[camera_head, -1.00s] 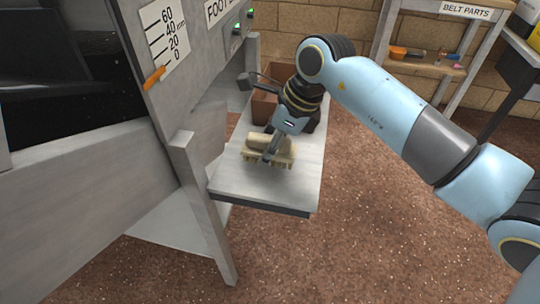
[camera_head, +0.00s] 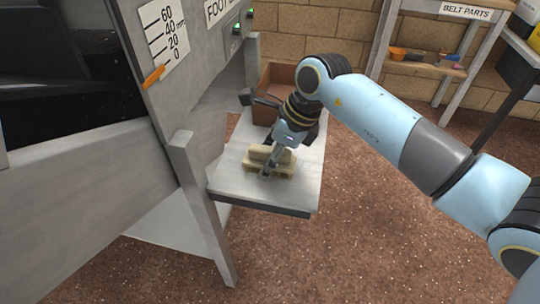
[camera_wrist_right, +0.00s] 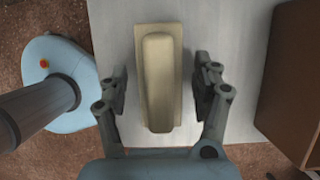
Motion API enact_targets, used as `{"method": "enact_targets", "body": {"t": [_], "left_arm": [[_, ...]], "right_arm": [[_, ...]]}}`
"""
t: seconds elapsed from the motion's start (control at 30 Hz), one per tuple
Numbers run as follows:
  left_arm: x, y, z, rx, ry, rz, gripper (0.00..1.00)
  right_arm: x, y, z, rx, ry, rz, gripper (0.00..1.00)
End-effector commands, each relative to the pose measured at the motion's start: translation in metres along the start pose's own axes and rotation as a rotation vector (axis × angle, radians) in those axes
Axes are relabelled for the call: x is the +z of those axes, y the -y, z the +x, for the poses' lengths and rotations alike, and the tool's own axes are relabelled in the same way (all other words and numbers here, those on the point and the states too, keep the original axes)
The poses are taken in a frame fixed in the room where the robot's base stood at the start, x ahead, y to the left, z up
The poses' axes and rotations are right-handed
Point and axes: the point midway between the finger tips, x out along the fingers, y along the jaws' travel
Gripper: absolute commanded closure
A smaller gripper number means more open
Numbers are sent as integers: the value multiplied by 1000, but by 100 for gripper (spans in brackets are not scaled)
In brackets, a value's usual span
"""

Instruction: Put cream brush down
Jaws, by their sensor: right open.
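The cream brush (camera_head: 284,167) lies on the grey shelf (camera_head: 234,180) that juts from the machine. It also shows in the right wrist view (camera_wrist_right: 158,80), lying between my fingers with a gap on each side. My right gripper (camera_head: 267,172) is at the brush, its fingers pointing down. In the right wrist view my right gripper (camera_wrist_right: 160,88) is open, one finger on each side of the brush. The underside of the brush is hidden. My left gripper is not in view.
A brown box (camera_head: 277,76) stands on the shelf behind my right gripper, and its side (camera_wrist_right: 293,85) shows in the right wrist view. The machine panel with a scale (camera_head: 165,38) rises to the left. The shelf's front part is clear.

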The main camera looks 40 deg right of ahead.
Motion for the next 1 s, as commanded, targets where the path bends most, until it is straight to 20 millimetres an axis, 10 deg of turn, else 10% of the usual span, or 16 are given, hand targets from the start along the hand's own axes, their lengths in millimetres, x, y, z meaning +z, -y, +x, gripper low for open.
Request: {"method": "enact_targets", "body": {"t": [0.6,1.0], "left_arm": [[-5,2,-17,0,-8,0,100],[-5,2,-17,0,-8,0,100]], "right_arm": [[-2,0,-99,-2,-1,-2,34],[-2,0,-108,0,0,0,34]]}}
